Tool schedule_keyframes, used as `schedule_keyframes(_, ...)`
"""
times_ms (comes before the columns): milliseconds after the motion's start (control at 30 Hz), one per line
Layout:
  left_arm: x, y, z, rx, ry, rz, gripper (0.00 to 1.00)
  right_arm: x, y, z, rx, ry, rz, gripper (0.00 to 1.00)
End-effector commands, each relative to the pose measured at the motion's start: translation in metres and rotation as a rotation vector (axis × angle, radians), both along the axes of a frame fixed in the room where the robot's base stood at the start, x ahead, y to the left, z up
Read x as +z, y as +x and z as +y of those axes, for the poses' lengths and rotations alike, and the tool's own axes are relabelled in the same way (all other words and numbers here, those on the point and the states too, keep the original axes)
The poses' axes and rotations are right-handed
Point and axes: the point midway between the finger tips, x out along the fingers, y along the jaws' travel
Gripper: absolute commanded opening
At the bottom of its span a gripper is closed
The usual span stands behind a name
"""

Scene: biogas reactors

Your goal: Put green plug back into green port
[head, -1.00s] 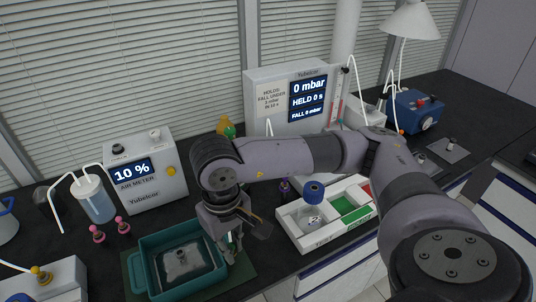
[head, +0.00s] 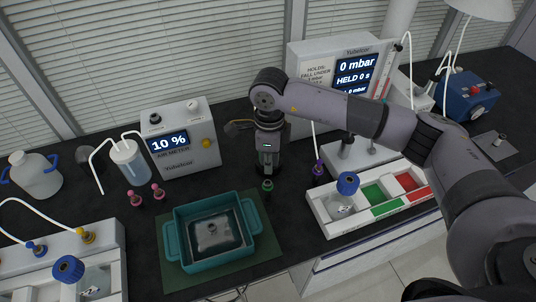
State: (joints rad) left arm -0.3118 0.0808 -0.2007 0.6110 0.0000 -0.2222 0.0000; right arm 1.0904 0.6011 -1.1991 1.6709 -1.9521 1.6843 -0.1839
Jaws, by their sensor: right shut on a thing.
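My right gripper (head: 267,172) points down in the middle of the head view, over the dark bench behind the teal tub. It is shut on the small green plug (head: 267,185), which shows just below the fingertips. The fingers hide part of the plug's top. I cannot make out a green port; my right arm and gripper cover part of the bench behind. My left gripper is not in view.
The teal tub (head: 178,243) stands on a green mat in front. Pink plugs (head: 147,195) and the air meter (head: 180,140) are left. A purple plug (head: 318,170) and a white tray (head: 322,217) with a blue-capped bottle (head: 347,185) are right.

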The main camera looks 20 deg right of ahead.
Motion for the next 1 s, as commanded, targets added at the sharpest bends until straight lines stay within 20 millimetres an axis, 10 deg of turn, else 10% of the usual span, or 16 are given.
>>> schedule_keyframes(300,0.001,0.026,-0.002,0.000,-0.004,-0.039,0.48,-0.008,0.005,0.001,-0.109,-0.004,0.002,0.00)
schedule_keyframes(1000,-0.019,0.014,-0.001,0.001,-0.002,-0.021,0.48,-0.051,0.005,0.001,-0.105,-0.004,0.000,0.00)
